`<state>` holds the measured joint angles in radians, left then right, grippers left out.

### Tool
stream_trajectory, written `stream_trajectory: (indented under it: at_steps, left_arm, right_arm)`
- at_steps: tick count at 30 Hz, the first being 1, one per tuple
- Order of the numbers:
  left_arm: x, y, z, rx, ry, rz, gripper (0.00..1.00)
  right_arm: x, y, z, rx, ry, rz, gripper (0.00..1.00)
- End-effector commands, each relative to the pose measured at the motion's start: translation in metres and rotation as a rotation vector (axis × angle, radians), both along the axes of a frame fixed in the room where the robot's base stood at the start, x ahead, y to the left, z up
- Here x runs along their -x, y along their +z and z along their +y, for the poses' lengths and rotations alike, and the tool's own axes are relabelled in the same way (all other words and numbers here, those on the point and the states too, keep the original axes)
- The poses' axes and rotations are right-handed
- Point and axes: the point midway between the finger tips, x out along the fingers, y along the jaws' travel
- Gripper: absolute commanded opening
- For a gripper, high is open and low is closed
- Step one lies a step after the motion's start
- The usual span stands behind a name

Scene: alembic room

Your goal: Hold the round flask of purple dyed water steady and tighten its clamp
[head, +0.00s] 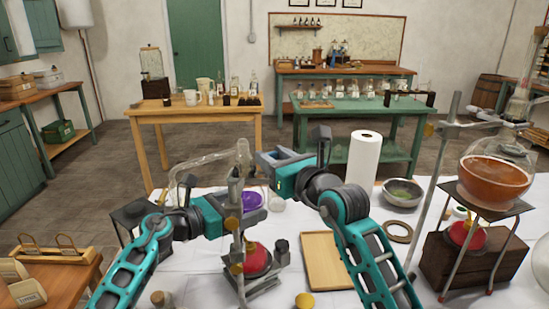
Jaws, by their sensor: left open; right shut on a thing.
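The round flask (253,201) of purple liquid stands in the middle front, low above a red-bodied burner (257,259). A metal stand rod (238,240) passes in front of the flask. The clamp on it is small and partly hidden by my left gripper. My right gripper (262,160) comes from the right and is shut at the flask's neck; the exact contact is hard to see. My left gripper (229,200) is open, just left of the purple flask, by the rod.
A wooden board (326,262), paper roll (364,158), metal bowl (402,193) and ring (399,232) lie to the right on the white-covered table. Glass tubing (190,165) crowds the left side.

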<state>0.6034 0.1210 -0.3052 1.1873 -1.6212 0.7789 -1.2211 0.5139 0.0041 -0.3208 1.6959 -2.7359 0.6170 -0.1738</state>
Motion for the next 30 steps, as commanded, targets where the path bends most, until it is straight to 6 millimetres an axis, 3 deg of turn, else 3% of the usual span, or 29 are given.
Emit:
stream_trajectory:
  at_steps: [6,7,15,24,30]
  left_arm:
    - [0.0,0.0,0.0,0.0,0.0,0.0,1.0]
    - [0.0,0.0,0.0,0.0,0.0,0.0,1.0]
    - [0.0,0.0,0.0,0.0,0.0,0.0,1.0]
    - [0.0,0.0,0.0,0.0,0.0,0.0,1.0]
    - [0.0,0.0,0.0,0.0,0.0,0.0,1.0]
  right_arm:
    - [0.0,-0.001,0.001,0.0,0.002,0.004,0.08]
    - [0.0,-0.001,0.001,0.0,0.002,0.004,0.39]
    - [0.0,0.0,0.0,0.0,0.001,0.002,0.64]
    - [0.002,0.0,-0.002,0.0,0.001,0.001,0.64]
    - [0.022,-0.001,-0.012,0.0,0.001,0.001,0.64]
